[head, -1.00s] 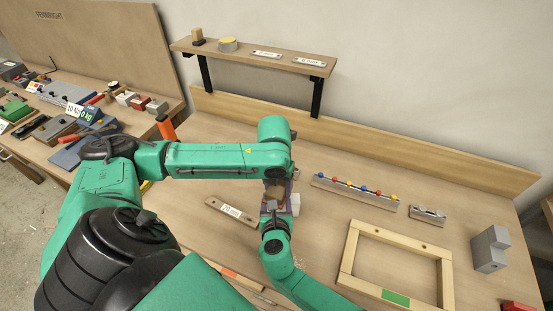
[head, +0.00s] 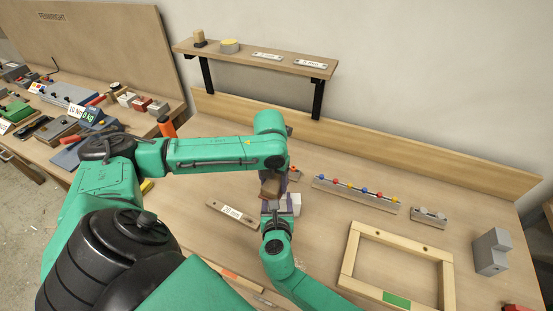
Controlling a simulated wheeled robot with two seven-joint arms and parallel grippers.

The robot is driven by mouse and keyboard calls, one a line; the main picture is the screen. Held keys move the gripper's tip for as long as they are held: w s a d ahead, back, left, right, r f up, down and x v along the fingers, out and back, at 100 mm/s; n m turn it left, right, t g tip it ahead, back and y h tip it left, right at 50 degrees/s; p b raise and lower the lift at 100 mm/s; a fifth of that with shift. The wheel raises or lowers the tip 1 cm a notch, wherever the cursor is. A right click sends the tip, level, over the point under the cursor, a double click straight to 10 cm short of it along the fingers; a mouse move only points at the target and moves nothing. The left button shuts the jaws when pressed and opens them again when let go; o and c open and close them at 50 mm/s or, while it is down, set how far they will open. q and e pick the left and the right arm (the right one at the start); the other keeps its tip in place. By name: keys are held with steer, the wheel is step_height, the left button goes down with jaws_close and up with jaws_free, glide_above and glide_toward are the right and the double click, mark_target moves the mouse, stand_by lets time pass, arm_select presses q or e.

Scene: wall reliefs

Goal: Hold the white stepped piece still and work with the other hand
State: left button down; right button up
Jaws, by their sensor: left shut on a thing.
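The white stepped piece (head: 296,203) is on the bench near the middle, partly hidden by dark gripper fingers; its steps are hard to make out. My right gripper (head: 277,208), its arm coming from below, has its fingers around this piece and looks shut on it. My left gripper (head: 274,178) is just behind and above, shut on a brown block (head: 270,188). The block looks apart from the white piece, though the gap is small. The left wrist hides part of the jaws.
A flat labelled bar (head: 231,213) lies left of the grippers. To the right are a rail with coloured knobs (head: 356,193), a small metal block (head: 428,216), a wooden frame (head: 351,253) and a grey stepped block (head: 490,252). A shelf (head: 255,58) stands behind.

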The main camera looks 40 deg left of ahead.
arm_select(q)
steer(key=shift+w+r, duration=0.1)
steer(key=shift+r, duration=2.55)
steer(key=shift+t, duration=0.5)
steer(key=shift+w+a+f, duration=0.1)
steer(key=shift+w+f, duration=0.1)
steer(key=shift+f, duration=0.95)
steer(key=shift+w+f, duration=0.15)
steer(key=shift+f, duration=0.95)
steer(key=shift+f, duration=0.7)
steer(key=shift+s, duration=0.1)
